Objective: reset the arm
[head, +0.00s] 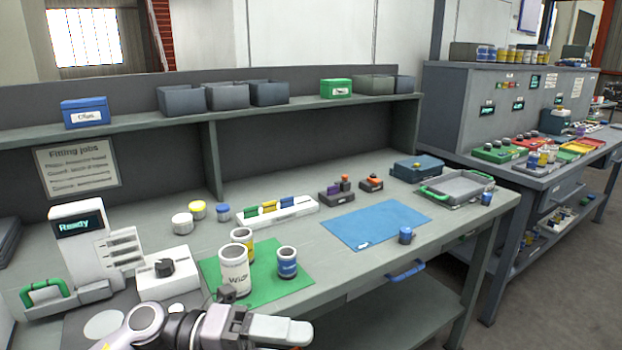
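One of my arms comes in at the bottom left, and I take it to be my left arm. Its gripper (290,330) is low in the picture, in front of the bench's near edge and below the green mat (285,280). Its fingers point to the right and overlap from this angle, so I cannot tell whether they are apart. No object shows in them. My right gripper is not in view.
A white "Ready" device (75,250) stands left. A blue mat (375,224) lies right, mostly clear.

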